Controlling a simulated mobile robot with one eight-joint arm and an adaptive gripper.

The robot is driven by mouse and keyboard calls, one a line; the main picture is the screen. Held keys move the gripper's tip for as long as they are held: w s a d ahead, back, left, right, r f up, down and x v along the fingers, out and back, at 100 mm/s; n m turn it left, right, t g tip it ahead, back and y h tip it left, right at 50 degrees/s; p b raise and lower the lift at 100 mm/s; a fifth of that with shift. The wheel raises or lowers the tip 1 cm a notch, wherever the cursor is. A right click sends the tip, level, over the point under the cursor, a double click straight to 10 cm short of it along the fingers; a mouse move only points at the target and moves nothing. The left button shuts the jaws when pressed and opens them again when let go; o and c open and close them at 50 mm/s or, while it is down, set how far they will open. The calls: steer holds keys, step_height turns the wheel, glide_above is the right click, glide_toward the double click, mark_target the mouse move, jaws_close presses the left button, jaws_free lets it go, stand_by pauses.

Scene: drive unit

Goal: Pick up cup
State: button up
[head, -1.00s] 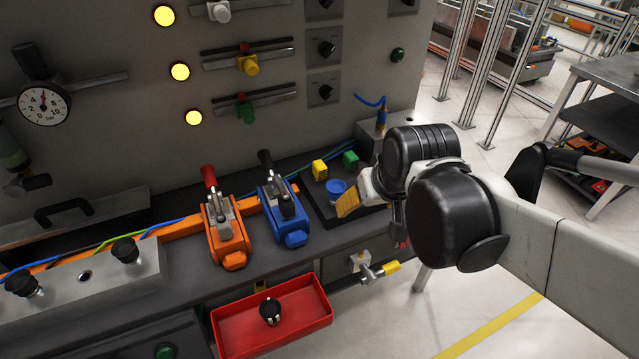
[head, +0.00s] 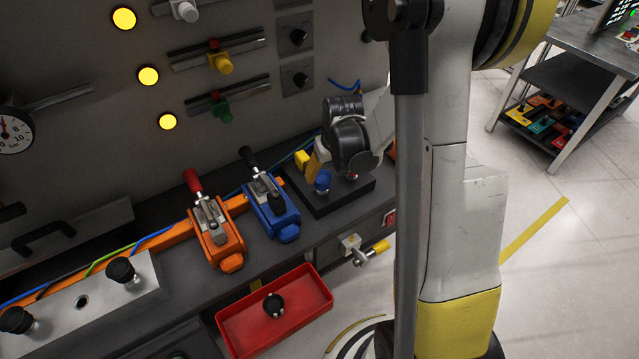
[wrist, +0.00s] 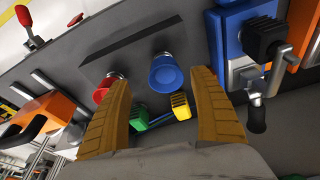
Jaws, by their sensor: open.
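In the head view only a bit of red (head: 352,176) shows under my gripper. My gripper (wrist: 159,84) is open and empty, its orange-yellow fingers spread on either side of the blue cup's image. In the head view a finger (head: 312,165) is just above and beside the blue cup. Contact cannot be told.
A yellow block (wrist: 180,106) and a green block (wrist: 141,120) are beside the cups. A blue clamp (head: 272,212) and an orange clamp (head: 214,237) stand left of the board (head: 331,203). A red bin (head: 318,288) is below the bench front.

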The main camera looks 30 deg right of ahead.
mark_target(323, 178)
steer(key=x, duration=0.2)
steer(key=b+x, duration=0.1)
steer(key=x, duration=0.1)
steer(key=b+x, duration=0.1)
steer(key=x, duration=0.1)
steer(key=shift+w+a+r, duration=0.1)
steer(key=shift+w+a, duration=0.05)
steer(key=shift+a, duration=0.2)
steer(key=shift+r, duration=0.1)
steer(key=shift+c, duration=1)
steer(key=c, duration=1.2)
steer(key=shift+r, duration=0.1)
